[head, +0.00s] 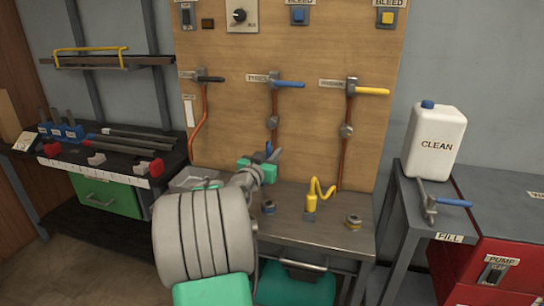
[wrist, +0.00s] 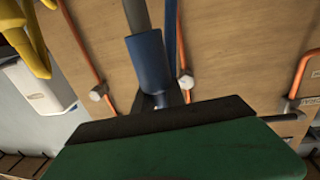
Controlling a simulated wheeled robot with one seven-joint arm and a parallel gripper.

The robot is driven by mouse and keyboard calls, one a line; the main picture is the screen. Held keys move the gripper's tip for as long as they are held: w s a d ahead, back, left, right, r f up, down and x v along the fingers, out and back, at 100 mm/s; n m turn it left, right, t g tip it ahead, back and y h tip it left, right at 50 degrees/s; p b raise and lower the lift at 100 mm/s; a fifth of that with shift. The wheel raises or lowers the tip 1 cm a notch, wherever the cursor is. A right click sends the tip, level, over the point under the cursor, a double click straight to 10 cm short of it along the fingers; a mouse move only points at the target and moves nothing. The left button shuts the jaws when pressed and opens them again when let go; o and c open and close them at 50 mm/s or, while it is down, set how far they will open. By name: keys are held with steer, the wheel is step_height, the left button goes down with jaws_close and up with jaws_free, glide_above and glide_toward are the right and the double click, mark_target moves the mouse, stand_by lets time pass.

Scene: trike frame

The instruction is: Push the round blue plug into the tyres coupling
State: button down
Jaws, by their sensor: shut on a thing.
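My gripper (head: 272,160) is in front of the lower board, above the bench, and is shut on the round blue plug. In the wrist view the plug (wrist: 150,65) is a blue cylinder with a grey section, beyond the dark jaw edge. Only a bit of blue (head: 268,147) shows in the head view. The tyres coupling looks to be the grey round fitting (head: 272,122) on the copper pipe below the TYRES label and blue-handled valve (head: 288,84). It also shows in the wrist view (wrist: 186,82), beside the plug. The plug appears apart from it; depth is unclear.
A second grey fitting (head: 347,130) is on the right pipe. A white CLEAN jug (head: 436,140) stands at right.

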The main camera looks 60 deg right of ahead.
steer(key=shift+a+f+b, duration=0.15)
steer(key=shift+a+b, duration=0.05)
steer(key=shift+b, duration=0.55)
step_height(320, 180, down, 6)
steer(key=b, duration=0.5)
steer(key=shift+r, duration=0.25)
steer(key=shift+b, duration=1.35)
steer(key=shift+f+b, duration=2.05)
steer(key=shift+b, duration=0.15)
steer(key=c, duration=1.3)
jaws_free()
steer(key=a, duration=0.7)
steer(key=shift+a, duration=0.4)
